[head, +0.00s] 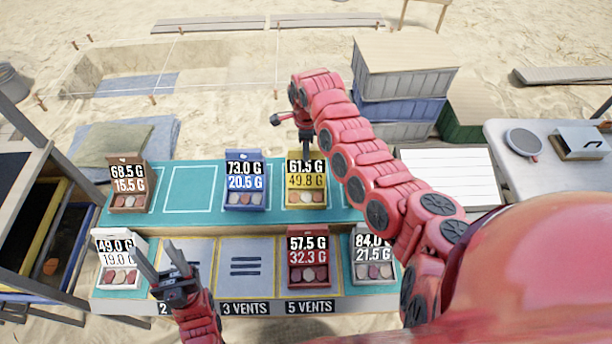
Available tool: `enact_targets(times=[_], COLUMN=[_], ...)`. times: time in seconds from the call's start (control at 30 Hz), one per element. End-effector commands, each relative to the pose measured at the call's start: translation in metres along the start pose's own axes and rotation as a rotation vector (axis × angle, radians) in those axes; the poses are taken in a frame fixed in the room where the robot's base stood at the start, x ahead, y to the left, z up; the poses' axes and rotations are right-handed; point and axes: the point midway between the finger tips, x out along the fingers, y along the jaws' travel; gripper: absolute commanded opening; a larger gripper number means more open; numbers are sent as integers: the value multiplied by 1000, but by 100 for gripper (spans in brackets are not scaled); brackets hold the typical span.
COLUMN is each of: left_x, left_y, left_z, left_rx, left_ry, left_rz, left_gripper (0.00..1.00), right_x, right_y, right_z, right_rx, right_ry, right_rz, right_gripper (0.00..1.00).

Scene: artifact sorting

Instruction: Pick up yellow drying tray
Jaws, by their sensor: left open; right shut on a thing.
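The yellow drying tray (306,198) is in the back row of the teal-topped stand, right of the blue tray (245,197). It carries small round sherds and the labels 61.5 G and 49.8 G. My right gripper (305,147) reaches down from above and is shut on the yellow tray's top; the labels hide part of the contact. I cannot tell whether the tray is lifted. My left gripper (163,263) is open and empty at the front left, beside the white tray (119,277).
A dark rack (30,215) stands left, stacked crates (403,80) behind, and a pale table (555,165) right.

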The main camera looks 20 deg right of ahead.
Motion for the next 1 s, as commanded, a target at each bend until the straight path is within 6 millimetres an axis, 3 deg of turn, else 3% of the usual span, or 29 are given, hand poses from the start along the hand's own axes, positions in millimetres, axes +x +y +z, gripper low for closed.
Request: enact_targets(times=[0.53,0.83,1.0], left_x=[-6,-26,-22], left_y=[0,1,1], left_z=[1,4,4], left_rx=[0,0,0], left_ry=[0,0,0], left_rz=[0,0,0], left_gripper=[50,50,50], right_x=[-9,-47,-79], right_y=[-2,-2,-2], right_z=[0,1,-2], right_rx=[0,-1,1], right_ry=[0,-3,1], right_rz=[-4,-6,-5], right_gripper=[0,0,0])
